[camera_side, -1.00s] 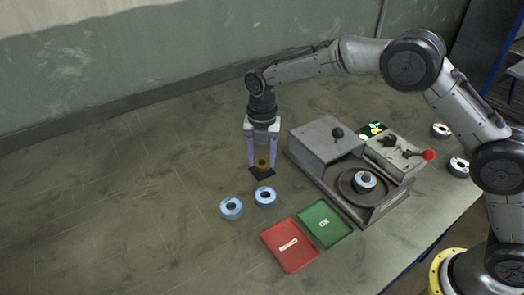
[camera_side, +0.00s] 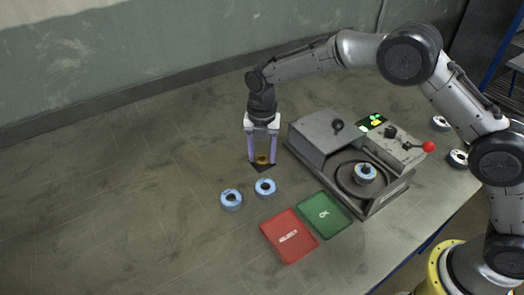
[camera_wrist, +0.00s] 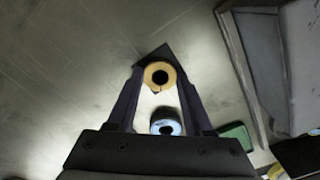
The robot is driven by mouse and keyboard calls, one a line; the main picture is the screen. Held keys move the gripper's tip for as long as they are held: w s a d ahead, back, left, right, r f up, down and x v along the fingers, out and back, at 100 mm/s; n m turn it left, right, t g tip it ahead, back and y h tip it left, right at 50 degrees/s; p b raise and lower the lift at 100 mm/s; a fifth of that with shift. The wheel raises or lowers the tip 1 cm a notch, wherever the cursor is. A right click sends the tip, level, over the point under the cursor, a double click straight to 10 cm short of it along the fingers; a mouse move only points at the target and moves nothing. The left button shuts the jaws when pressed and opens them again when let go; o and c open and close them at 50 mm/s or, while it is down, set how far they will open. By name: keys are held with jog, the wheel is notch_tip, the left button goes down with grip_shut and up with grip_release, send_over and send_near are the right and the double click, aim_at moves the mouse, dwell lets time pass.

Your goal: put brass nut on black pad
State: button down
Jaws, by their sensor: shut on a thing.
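The brass nut (camera_side: 262,160) is a small golden ring between the fingertips of my gripper (camera_side: 263,162). My gripper points straight down and is shut on the nut. The nut also shows in the wrist view (camera_wrist: 147,76) as a ring with a dark hole. The black pad (camera_side: 263,169) is a small dark square on the table directly under the nut. In the wrist view a dark corner of the pad (camera_wrist: 161,52) shows beyond the nut. The nut is at or just above the pad; I cannot tell whether it touches.
Two blue-rimmed discs (camera_side: 231,199) (camera_side: 265,187) lie in front of the pad. A red tray (camera_side: 275,230) and a green tray (camera_side: 335,225) lie nearer. A grey machine (camera_side: 320,140) with a disc on its turntable stands close on the right. The table to the left is clear.

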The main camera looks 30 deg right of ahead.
jog(key=shift+c, duration=1.1)
grip_release()
notch_tip(320, 180, up, 7)
